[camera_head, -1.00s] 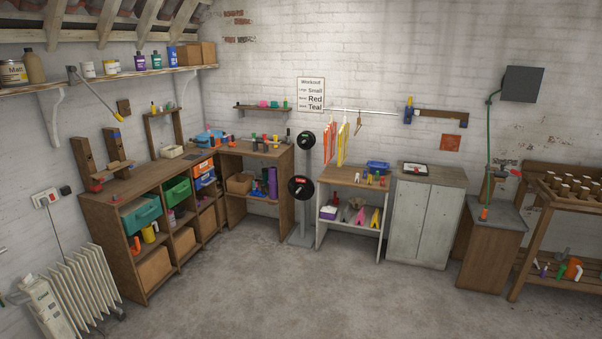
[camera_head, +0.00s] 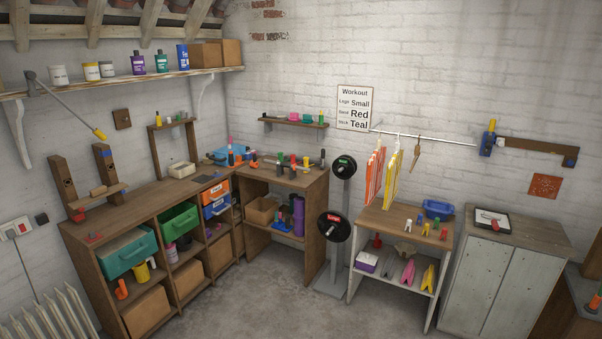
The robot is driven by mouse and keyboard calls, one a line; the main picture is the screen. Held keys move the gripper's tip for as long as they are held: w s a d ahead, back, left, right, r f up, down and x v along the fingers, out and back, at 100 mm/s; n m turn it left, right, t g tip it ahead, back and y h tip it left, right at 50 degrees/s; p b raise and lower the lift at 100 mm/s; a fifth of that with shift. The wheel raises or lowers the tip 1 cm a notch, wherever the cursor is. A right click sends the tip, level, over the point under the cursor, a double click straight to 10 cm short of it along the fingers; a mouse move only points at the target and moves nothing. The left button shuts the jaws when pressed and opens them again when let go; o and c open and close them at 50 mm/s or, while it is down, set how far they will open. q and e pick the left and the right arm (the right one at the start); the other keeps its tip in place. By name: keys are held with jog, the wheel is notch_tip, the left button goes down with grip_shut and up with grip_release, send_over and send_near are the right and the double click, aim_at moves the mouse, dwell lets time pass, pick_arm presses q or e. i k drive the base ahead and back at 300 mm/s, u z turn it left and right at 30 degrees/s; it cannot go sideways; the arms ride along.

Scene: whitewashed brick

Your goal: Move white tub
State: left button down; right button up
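Several pale containers are in view, and I cannot tell which one the task calls the white tub. A low whitish tub (camera_head: 181,170) sits on the wooden bench top at the left, near the small wooden frame. A white cylindrical tub (camera_head: 59,75) stands on the high wall shelf, and another white tub (camera_head: 107,69) stands there beside a white-and-yellow tin (camera_head: 91,71). Neither of my grippers shows in the head view.
The bench (camera_head: 130,205) holds teal, green, orange and blue bins. A weight stand (camera_head: 340,222), a low shelf unit (camera_head: 402,220) and a grey cabinet (camera_head: 502,277) line the back wall. A radiator (camera_head: 48,315) is at lower left. The middle floor is clear.

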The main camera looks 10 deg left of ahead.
aim_at(58, 77)
jog(key=u, duration=0.4)
jog(key=i, duration=2.25)
jog(key=u, duration=1.1)
jog(key=i, duration=2.1)
jog(key=u, duration=0.5)
